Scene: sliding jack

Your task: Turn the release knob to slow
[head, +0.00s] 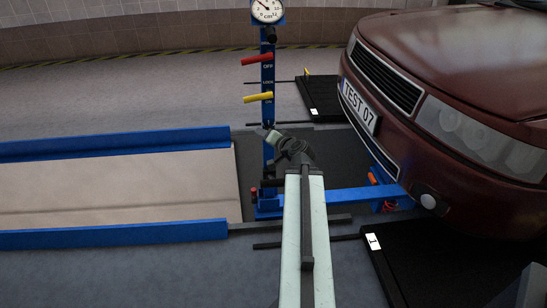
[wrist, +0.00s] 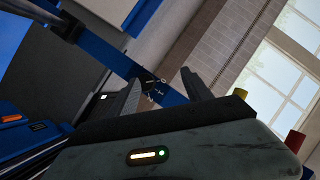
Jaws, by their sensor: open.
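A blue control post (head: 268,75) stands upright ahead of me, and it also crosses the wrist view (wrist: 100,55) at a slant. The release knob (wrist: 150,81) looks like a small dark dial with pale marks around it on the post's face. In the wrist view it lies between the two fingers of my gripper (wrist: 163,88), which are apart and hold nothing. In the head view my gripper (head: 271,133) is at the post, below the yellow lever, and the knob cannot be made out there. I cannot tell whether the fingers touch the knob, nor its setting.
A red lever (head: 257,59) and a yellow lever (head: 258,97) stick out left above my gripper. A round gauge (head: 267,10) tops the post. A dark red car (head: 460,80) stands close on the right. Blue ramp rails (head: 110,145) lie left.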

